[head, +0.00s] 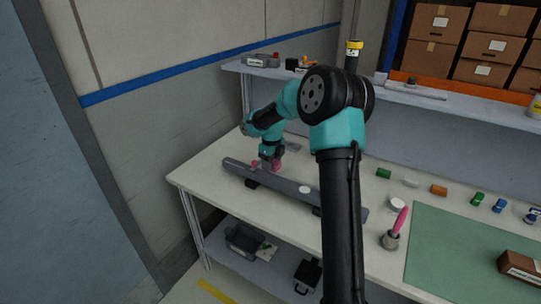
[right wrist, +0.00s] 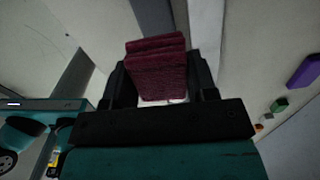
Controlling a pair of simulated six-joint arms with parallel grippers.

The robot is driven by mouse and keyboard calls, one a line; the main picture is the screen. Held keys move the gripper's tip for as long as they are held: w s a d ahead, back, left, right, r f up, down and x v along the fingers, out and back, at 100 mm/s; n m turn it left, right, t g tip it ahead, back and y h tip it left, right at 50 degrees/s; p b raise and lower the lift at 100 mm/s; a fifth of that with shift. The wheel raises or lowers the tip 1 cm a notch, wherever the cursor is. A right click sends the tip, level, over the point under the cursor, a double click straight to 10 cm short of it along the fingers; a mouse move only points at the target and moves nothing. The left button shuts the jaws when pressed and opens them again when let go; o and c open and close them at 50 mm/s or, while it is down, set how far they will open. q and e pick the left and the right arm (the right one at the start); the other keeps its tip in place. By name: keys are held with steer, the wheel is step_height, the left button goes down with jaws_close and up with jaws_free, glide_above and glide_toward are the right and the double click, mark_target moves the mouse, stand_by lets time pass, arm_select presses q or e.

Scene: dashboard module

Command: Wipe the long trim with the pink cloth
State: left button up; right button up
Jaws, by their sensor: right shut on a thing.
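The long trim (head: 285,186) is a dark grey bar lying diagonally on the left part of the workbench in the head view. My right gripper (head: 269,163) is at the trim's far left part, pointing down. It is shut on the pink cloth (head: 276,166), which shows beside the fingers, close to the trim. I cannot tell whether the cloth touches it. In the right wrist view the folded cloth (right wrist: 157,68) looks dark pink and sits between the two black fingers. My left gripper is not in view.
A white round piece (head: 305,190) shows at the trim. Several small coloured blocks line the back right of the bench. A raised shelf (head: 290,72) runs behind.

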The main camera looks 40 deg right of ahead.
steer(key=shift+r, duration=1.75)
